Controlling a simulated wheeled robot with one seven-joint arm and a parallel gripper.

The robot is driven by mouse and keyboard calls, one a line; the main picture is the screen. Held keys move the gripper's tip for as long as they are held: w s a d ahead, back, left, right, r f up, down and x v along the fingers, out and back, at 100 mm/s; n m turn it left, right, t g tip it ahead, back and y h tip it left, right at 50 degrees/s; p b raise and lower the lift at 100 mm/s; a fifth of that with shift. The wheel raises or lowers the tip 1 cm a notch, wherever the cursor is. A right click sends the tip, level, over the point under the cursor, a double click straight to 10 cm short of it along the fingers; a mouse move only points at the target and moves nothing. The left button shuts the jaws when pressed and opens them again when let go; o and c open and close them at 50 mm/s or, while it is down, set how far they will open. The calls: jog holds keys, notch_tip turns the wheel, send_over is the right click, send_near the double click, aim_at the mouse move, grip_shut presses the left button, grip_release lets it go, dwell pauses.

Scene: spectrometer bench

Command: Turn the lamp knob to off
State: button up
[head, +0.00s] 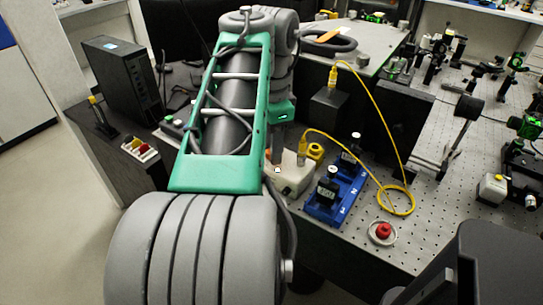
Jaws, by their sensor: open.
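The likely lamp unit is a small off-white box (296,180) near the bench's front edge, with a yellow cable rising from its top. A small pale round spot with a dark outline (277,170) shows at its left side and may be the knob; its setting is too small to read. My green and grey arm crosses the view and hides the box's left part. My gripper (277,150) is mostly hidden behind the arm; only a narrow grey part shows below the green wrist piece, just above the box. I cannot tell whether it touches the box.
Blue-based cuvette holders (336,192) stand right of the box. A red button (383,231) sits near the front edge. A looped yellow fibre (399,200) runs to a black box (329,105). A dark computer tower (124,78) stands left.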

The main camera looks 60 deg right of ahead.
jog(key=shift+c, duration=0.2)
grip_shut()
dwell(0.3)
